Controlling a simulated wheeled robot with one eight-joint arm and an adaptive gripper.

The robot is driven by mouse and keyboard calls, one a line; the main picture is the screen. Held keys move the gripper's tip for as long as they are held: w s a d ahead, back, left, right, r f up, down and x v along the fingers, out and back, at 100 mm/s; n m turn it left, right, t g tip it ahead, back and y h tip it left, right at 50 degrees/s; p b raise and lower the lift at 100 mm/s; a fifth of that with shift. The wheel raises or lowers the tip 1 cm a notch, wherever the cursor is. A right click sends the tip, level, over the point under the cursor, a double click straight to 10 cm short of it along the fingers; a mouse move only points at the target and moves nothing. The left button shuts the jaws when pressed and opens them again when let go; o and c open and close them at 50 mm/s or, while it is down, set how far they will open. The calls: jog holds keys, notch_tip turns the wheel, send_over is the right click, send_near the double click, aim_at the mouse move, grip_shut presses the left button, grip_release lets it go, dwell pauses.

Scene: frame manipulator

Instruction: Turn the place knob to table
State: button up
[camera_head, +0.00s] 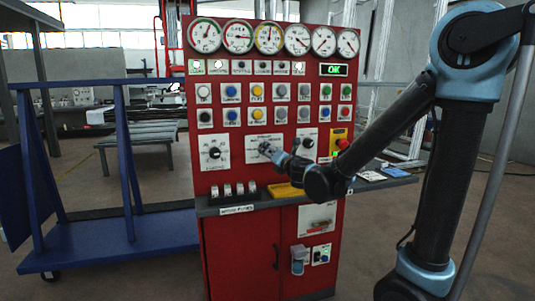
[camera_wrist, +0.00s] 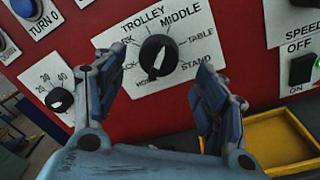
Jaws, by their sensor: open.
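The place knob (camera_wrist: 157,58) is black and round, on a white label plate (camera_wrist: 184,72) on the red panel. Words around it include TROLLEY, MIDDLE, TABLE and STAND. A light mark shows at its lower side, away from TABLE at the right; the exact setting is hard to read. My gripper (camera_wrist: 160,60) is open, its fingers left and right of the knob in the wrist view. I cannot tell whether they touch it. In the head view my gripper (camera_head: 271,153) is in front of the plate (camera_head: 254,141) and hides the knob.
A yellow tray (camera_wrist: 272,142) sits below on the panel's ledge (camera_head: 216,211). A blue trolley (camera_head: 120,245) stands left of the red cabinet (camera_head: 240,255).

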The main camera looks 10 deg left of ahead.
aim_at(268, 150)
jog(key=shift+x, duration=2.6)
jog(key=shift+c, duration=0.5)
jog(key=shift+s, duration=0.1)
jog(key=c, duration=1)
jog(key=shift+o, duration=0.2)
jog(key=shift+a, duration=0.1)
